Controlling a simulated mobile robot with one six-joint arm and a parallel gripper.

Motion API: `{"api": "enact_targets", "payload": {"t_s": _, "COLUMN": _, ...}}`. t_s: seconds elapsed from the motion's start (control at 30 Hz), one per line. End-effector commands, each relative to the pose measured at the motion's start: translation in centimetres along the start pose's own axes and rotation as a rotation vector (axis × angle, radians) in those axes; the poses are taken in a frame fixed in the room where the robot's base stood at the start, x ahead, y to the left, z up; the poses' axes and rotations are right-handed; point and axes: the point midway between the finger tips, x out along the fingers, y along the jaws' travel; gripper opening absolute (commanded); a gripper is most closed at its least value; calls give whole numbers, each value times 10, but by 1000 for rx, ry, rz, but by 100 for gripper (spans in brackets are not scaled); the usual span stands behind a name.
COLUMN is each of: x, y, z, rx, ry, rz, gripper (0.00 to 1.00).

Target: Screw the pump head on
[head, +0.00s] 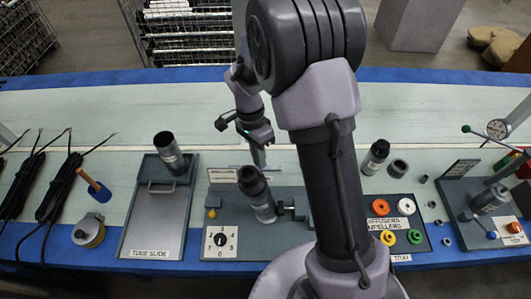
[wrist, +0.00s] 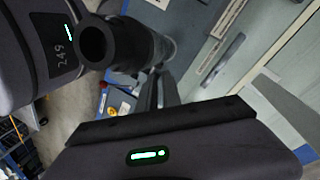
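A steel tube (head: 263,207) with a black, open-topped upper part (head: 252,181), possibly the pump head, leans in the grey fixture at centre. Its hollow black end (wrist: 97,45) shows close up in the wrist view, beside my gripper. I cannot tell whether the black part is seated. My gripper (head: 259,157) points down just behind the tube's top, apart from it in the head view. Its two fingers (wrist: 160,90) show close together in the wrist view, with nothing visible held; their tips are unclear. My arm hides part of the fixture's right side.
A second black-topped tube (head: 168,152) leans on the tube slide (head: 152,235) at left. A gauge stand (head: 497,128) is far right. The mat behind is clear.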

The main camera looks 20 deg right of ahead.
Motion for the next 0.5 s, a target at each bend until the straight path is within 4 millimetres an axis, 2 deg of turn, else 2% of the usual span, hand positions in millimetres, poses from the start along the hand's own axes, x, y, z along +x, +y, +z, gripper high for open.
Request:
{"api": "enact_targets", "payload": {"t_s": 0.03, "x": -7, "y": -3, "z": 4, "rx": -62, "ry": 12, "rz": 16, "gripper": 9}}
{"api": "enact_targets", "payload": {"t_s": 0.2, "x": -4, "y": -12, "z": 11, "rx": -206, "ry": 42, "rz": 49, "gripper": 9}}
{"api": "enact_targets", "payload": {"t_s": 0.5, "x": -2, "y": -27, "z": 35, "rx": -566, "ry": 113, "rz": 135, "gripper": 9}}
